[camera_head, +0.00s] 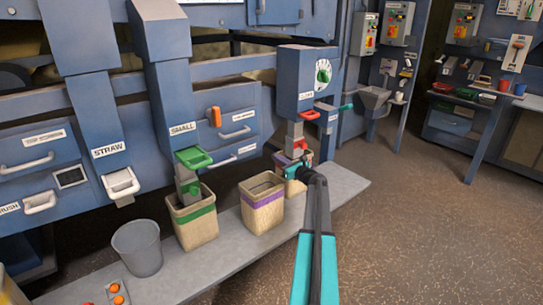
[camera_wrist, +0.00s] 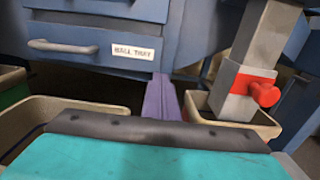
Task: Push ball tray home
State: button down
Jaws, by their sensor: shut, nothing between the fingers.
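The ball tray is a blue drawer (camera_wrist: 100,45) with a grey bar handle and a white BALL TRAY label, in the upper left of the wrist view. In the head view it is the lower labelled drawer (camera_head: 232,156) of the blue machine. My gripper (camera_head: 301,170) is shut and empty, low over the bins and to the right of the drawer.
A purple-banded bin (camera_head: 262,202) and a green-banded bin (camera_head: 193,217) stand below on the grey ledge (camera_head: 225,250). In the wrist view a grey chute with a red knob (camera_wrist: 264,94) is close on the right, above another bin. The floor at right is clear.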

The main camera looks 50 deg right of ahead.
jog(key=shift+s+a, duration=0.2)
jog(key=shift+s, duration=1.2)
jog(key=shift+r, duration=0.1)
